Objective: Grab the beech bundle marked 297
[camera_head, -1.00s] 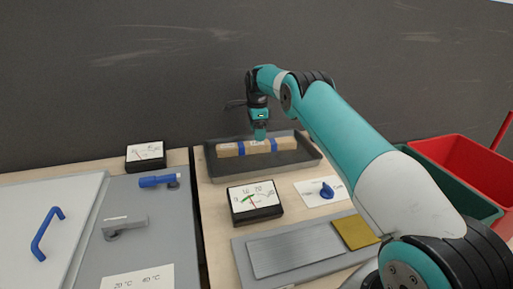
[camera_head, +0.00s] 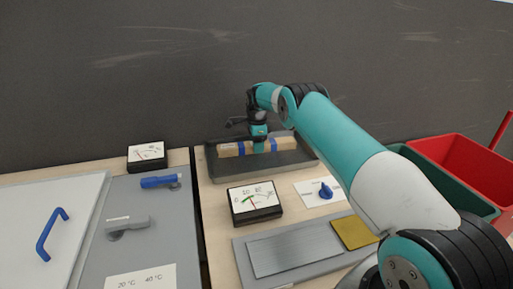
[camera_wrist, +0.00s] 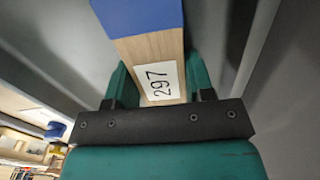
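The beech bundle marked 297 (camera_wrist: 155,62) is in the wrist view, its white label facing the camera and a blue band (camera_wrist: 138,14) around it beyond the label. In the head view, beech wood with blue bands (camera_head: 230,149) lies in a dark grey tray (camera_head: 232,173). My gripper (camera_head: 259,146) is down at the wood. In the wrist view, the teal fingers of my gripper (camera_wrist: 160,85) stand on either side of the bundle, close to its sides. Whether both touch it is unclear. The number cannot be read in the head view.
A dial gauge (camera_head: 254,203) and a blue knob on a white plate (camera_head: 325,190) stand in front of the tray. A green bin (camera_head: 440,182) and a red bin (camera_head: 465,160) are at right. A panel with blue and grey handles fills the left.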

